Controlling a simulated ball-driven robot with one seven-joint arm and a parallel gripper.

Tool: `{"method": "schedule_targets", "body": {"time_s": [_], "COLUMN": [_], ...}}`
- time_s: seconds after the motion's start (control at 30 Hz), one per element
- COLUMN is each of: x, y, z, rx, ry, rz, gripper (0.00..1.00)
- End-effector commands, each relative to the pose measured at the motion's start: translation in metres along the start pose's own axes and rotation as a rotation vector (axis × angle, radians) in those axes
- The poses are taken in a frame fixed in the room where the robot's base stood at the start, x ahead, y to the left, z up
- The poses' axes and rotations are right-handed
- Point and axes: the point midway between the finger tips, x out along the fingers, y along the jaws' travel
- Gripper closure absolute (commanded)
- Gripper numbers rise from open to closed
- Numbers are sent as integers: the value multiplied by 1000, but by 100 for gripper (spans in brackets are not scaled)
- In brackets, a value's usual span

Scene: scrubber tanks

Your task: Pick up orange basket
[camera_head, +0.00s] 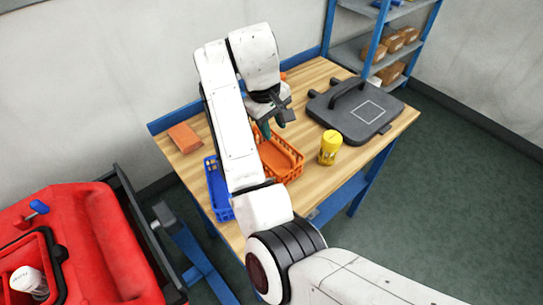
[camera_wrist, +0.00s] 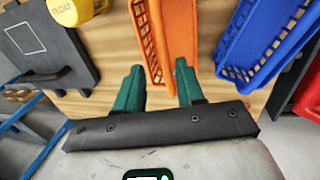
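The orange basket (camera_head: 284,160) sits on the wooden workbench between a blue basket and a yellow container. It is partly hidden behind my arm in the head view. In the wrist view the orange basket (camera_wrist: 178,42) lies ahead, its near end reaching between the two green fingertips. My gripper (camera_wrist: 158,85) is open, with the fingers apart on either side of that end. In the head view my gripper (camera_head: 272,122) hangs over the bench at the basket's far end. Contact between the fingers and the basket cannot be told.
The blue basket (camera_head: 218,190) stands left of the orange one. The yellow container (camera_head: 330,147) stands close to its right. A dark grey case (camera_head: 352,110) lies at the right, and an orange-brown block (camera_head: 184,137) at the left. A red machine (camera_head: 95,240) stands lower left.

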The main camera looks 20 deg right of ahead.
Motion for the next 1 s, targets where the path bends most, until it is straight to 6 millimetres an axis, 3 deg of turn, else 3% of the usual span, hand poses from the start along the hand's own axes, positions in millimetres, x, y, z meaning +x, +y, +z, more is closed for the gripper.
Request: {"method": "schedule_targets", "body": {"time_s": [0.03, 0.33, 0.63, 0.93, 1.0], "x": [11, 29, 68, 72, 72], "y": [0, -2, -6, -6, -6], "z": [0, -2, -8, -8, -8], "rx": [0, -2, 0, 0, 0], "ry": [-1, -2, -2, 2, 2], "rz": [1, -2, -1, -1, -1], "gripper": [62, 62, 62, 62, 69]}}
